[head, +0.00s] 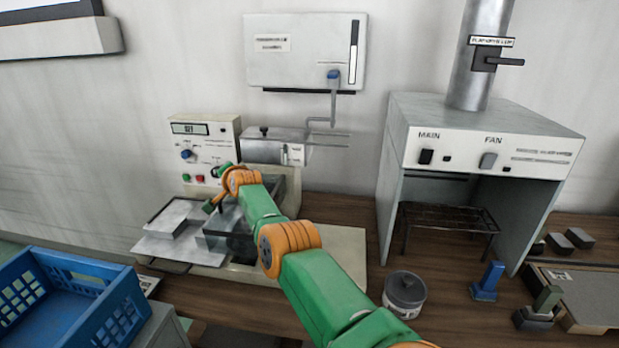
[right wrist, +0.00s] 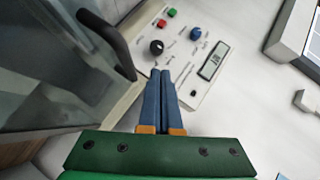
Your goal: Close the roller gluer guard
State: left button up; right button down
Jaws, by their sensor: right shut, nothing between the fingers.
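The roller gluer (head: 285,185) stands on the bench against the wall, with a control panel (head: 203,150) at its left. Its smoky clear guard (head: 230,238) shows low in front, partly behind my right arm. In the right wrist view a clear grey panel, which looks like the guard (right wrist: 45,65), fills the left side, with a dark bar handle (right wrist: 107,45). My right gripper (head: 210,205) is over the gluer's left part, below the control panel. In the right wrist view its blue fingers (right wrist: 161,75) are shut and empty, just right of the handle and apart from it. My left gripper is out of view.
A metal tray (head: 172,214) sits left of the guard. A blue crate (head: 75,300) stands at front left. A fume hood (head: 480,150) stands at right, with a grey lidded pot (head: 404,293) before it. The wrist view shows the panel's knobs and buttons close to the fingertips.

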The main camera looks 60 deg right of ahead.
jog(key=shift+w+a+f, duration=0.1)
jog(key=shift+f, duration=0.25)
jog(key=shift+w, duration=0.1)
dwell(0.5)
jog(key=a+r+p, duration=0.5)
jog(key=a+r, duration=0.2)
jog(key=r, duration=0.3)
jog(key=shift+s+a+r, duration=0.15)
jog(key=shift+s+r, duration=0.2)
jog(key=shift+s, duration=0.05)
